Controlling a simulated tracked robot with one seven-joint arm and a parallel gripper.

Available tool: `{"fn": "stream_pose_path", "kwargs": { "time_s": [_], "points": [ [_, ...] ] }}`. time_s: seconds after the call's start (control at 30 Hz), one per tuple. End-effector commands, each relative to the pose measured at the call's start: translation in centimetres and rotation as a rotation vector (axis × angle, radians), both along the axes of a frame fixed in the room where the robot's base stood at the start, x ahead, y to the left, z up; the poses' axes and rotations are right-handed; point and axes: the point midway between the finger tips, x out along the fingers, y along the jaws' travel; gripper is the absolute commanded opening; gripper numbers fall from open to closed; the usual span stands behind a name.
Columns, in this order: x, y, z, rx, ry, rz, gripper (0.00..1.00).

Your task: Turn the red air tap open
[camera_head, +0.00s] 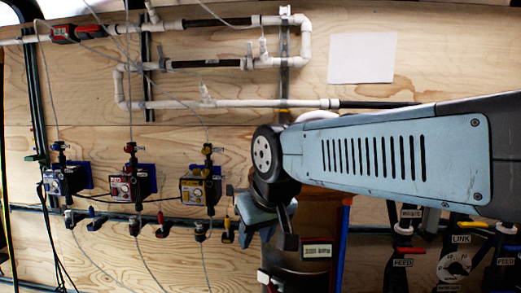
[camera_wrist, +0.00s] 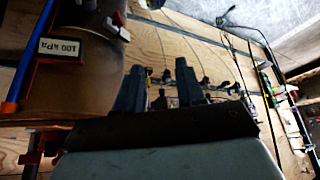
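Several red parts show, and I cannot tell for sure which is the red air tap. My gripper (camera_head: 287,238) is in front of the wall, right of these units and beside a dark cylinder. In the wrist view my gripper (camera_wrist: 158,82) has its two dark fingers apart, with nothing seen between them. The units appear small beyond the fingertips.
A blue unit (camera_head: 65,181) and a yellow unit (camera_head: 201,188) flank the red one. The brown cylinder (camera_wrist: 82,75) with a "100 kPa" label is close to my gripper. White pipes (camera_head: 230,103) run above. Thin hoses hang across the wall. Red-handled fittings (camera_head: 408,251) are at right.

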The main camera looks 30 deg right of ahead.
Motion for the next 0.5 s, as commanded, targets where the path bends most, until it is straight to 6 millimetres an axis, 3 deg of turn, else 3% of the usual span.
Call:
{"fn": "stream_pose_path", "kwargs": {
  "time_s": [0.27, 0.37, 0.5],
  "points": [
    [0.1, 0.0, 0.2, 0.003, 0.001, -0.008, 0.38],
    [0.9, -0.3, 1.3, 0.023, 0.015, -0.057, 0.38],
    [3.4, -2.2, 4.5, 0.087, 0.056, -0.218, 0.38]
  ]
}}
